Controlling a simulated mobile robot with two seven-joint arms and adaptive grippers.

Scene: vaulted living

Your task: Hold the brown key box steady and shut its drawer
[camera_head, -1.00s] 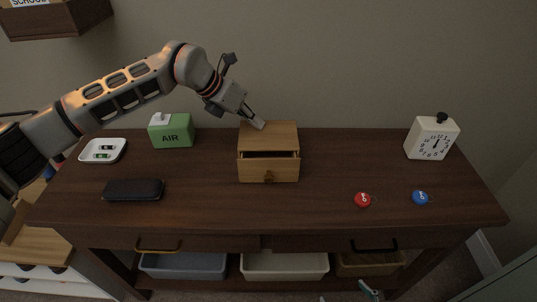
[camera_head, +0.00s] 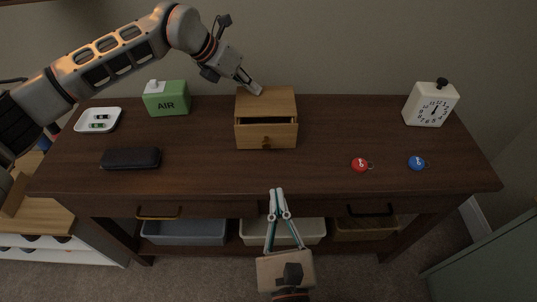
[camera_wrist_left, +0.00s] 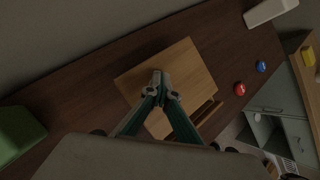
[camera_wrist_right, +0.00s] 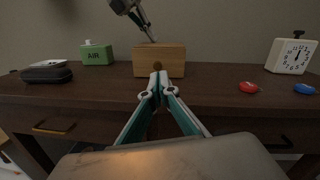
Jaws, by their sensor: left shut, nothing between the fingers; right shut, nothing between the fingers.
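The brown key box (camera_head: 266,104) stands on the dark wooden table. Its drawer (camera_head: 266,136) is partly open toward the front, with a dark gap above its front and a small knob. My left gripper (camera_head: 257,90) is shut and empty, with its fingertips at the back of the box top; whether they touch it I cannot tell. In the left wrist view the fingertips (camera_wrist_left: 160,79) appear over the box top. My right gripper (camera_head: 277,191) is shut and empty, in front of the table's front edge. In the right wrist view its tips (camera_wrist_right: 158,76) point toward the box front.
A red tag (camera_head: 360,165), blue tag (camera_head: 416,163) and white clock (camera_head: 429,104) are at the right. The tabletop before the drawer is clear.

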